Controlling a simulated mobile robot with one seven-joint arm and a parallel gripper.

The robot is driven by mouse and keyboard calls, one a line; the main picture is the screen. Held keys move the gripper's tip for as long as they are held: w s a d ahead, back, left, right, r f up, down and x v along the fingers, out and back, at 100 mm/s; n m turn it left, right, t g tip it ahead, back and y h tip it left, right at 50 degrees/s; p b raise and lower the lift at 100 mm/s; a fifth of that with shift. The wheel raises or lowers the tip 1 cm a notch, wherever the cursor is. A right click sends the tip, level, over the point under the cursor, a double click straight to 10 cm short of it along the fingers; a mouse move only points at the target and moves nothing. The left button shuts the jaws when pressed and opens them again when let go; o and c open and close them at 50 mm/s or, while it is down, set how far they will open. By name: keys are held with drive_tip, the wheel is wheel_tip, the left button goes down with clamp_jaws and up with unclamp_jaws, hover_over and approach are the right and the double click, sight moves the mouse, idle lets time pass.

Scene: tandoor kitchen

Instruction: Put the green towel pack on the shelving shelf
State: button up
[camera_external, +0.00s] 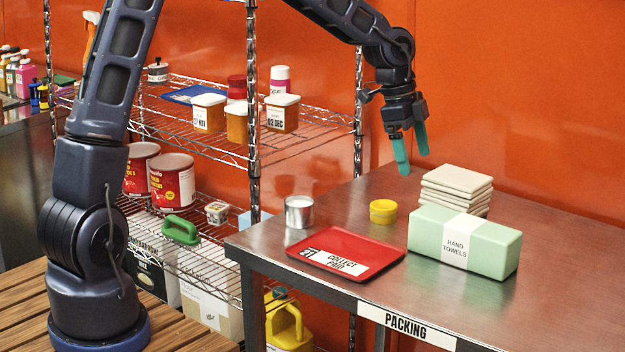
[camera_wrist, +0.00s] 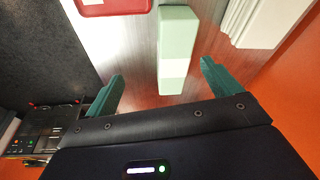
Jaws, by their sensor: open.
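The green towel pack (camera_external: 487,247) is a pale green block with a white band reading "HAND TOWELS". It lies on the right part of the steel packing table (camera_external: 560,300). My gripper (camera_external: 411,152) is open and empty in the air above the table's back, higher than the pack and behind it. In the wrist view the pack (camera_wrist: 176,35) lies ahead, between the lines of the two teal fingers (camera_wrist: 160,88), and clear of them. The wire shelving (camera_external: 190,140) stands left of the table, with its upper shelf and lower shelf in view.
Labelled tubs (camera_external: 282,113) fill part of the upper shelf. Red cans (camera_external: 172,180) and a green-handled item (camera_external: 181,229) are on the lower shelf.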

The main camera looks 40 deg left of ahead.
drive_tip(key=s+a+r+n+t+y, duration=0.1)
drive_tip(key=s+a+r+n, duration=0.4)
drive_tip(key=s+a, duration=0.5)
drive_tip(key=s+a+r+n+t+y, duration=0.1)
drive_tip(key=s+a+r+n, duration=0.5)
drive_tip(key=s, duration=0.9)
drive_tip(key=a+r+y, duration=0.1)
drive_tip(key=a+r, duration=0.2)
drive_tip(key=a, duration=0.1)
drive_tip(key=shift+s+a+t, duration=0.15)
drive_tip(key=shift+a+t, duration=0.15)
drive_tip(key=shift+t, duration=0.1)
drive_tip(key=shift+o, duration=0.4)
drive_tip(key=s+a+n, duration=0.4)
drive_tip(key=s, duration=0.6)
drive_tip(key=shift+s+a+f+t, duration=0.15)
drive_tip(key=shift+a+f+t, duration=0.25)
